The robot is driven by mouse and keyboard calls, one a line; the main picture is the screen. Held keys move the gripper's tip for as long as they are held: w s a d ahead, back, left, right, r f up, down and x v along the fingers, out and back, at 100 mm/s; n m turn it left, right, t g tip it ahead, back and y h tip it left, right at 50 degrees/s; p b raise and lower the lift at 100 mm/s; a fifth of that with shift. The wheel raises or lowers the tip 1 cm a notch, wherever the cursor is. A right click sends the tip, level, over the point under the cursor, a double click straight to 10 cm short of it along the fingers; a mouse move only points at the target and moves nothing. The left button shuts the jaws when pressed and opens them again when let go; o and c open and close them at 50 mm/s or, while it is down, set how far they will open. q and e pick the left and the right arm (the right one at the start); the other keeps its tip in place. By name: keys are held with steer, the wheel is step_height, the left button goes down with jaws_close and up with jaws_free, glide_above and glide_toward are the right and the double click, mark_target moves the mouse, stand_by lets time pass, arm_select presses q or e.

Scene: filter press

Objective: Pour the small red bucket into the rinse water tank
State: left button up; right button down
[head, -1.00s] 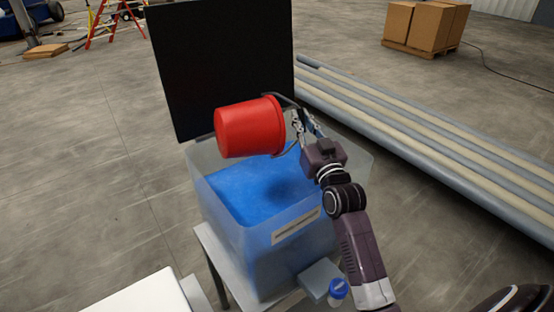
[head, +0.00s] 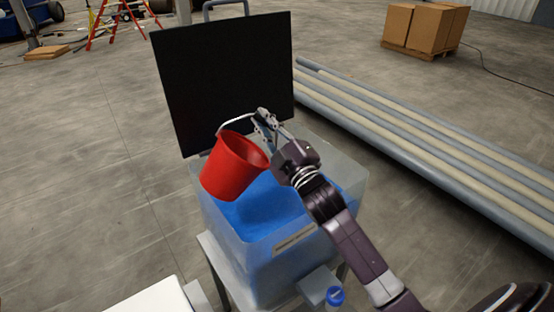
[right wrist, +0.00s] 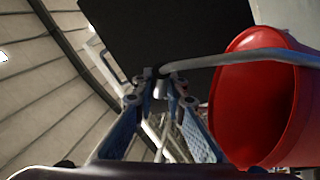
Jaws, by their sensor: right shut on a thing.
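The small red bucket (head: 230,168) hangs tilted over the left part of the rinse water tank, its mouth facing up and to the right. The tank (head: 235,250) is a translucent box with blue water (head: 275,207) in it. My right gripper (head: 263,120) is shut on the bucket's wire handle, above the bucket. In the right wrist view, my right gripper (right wrist: 162,85) has the handle between its fingers, and the bucket (right wrist: 262,100) is at the right with its inside partly showing. I see no liquid in that part. My left gripper is not in view.
A black panel (head: 225,80) stands behind the tank. The tank rests on a light stand (head: 222,262). Long pipes (head: 430,145) lie on the right, with cardboard boxes (head: 425,27) beyond.

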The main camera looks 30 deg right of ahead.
steer(key=a+r+n+y+p, duration=0.1)
steer(key=a+r+n+p, duration=0.2)
steer(key=a+n+p, duration=0.2)
steer(key=a+r+n+g+y+p, duration=0.1)
steer(key=a+r+n+p, duration=0.3)
steer(key=a+p, duration=0.3)
steer(key=shift+w+a+r+n, duration=0.3)
steer(key=shift+w+a+n, duration=0.1)
steer(key=shift+a, duration=0.4)
steer(key=shift+f, duration=0.1)
